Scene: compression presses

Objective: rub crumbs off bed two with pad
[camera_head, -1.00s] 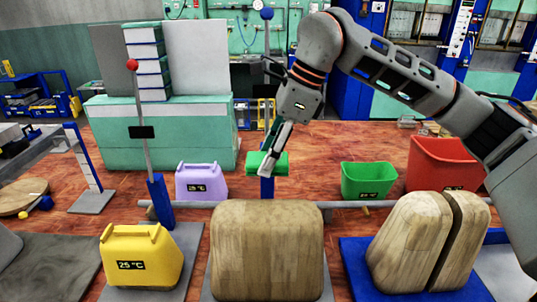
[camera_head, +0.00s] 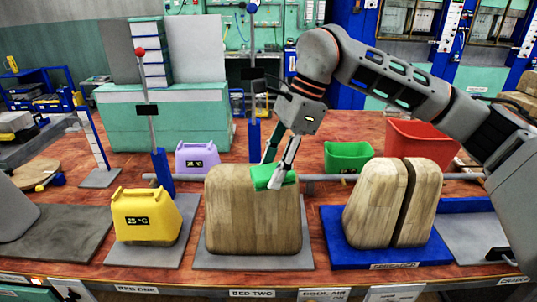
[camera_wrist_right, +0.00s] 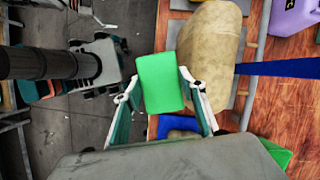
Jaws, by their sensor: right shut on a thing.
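My right gripper (camera_head: 277,174) is shut on the green pad (camera_head: 267,177). The pad is at the upper right of the large wooden block (camera_head: 250,218) and overlaps its top edge in the head view; I cannot tell whether they touch. The block stands on the grey plate of bed two (camera_head: 252,262), behind the "BED TWO" label (camera_head: 252,293). In the right wrist view the pad (camera_wrist_right: 160,82) sits between the fingers, with the wooden block (camera_wrist_right: 208,55) beyond it. No crumbs can be made out. My left gripper is not in view.
A split wooden block (camera_head: 375,208) on a blue base is to the right. Behind are a purple weight (camera_head: 197,158), a green bin (camera_head: 348,157), a red bin (camera_head: 420,143) and a grey horizontal bar (camera_head: 330,178).

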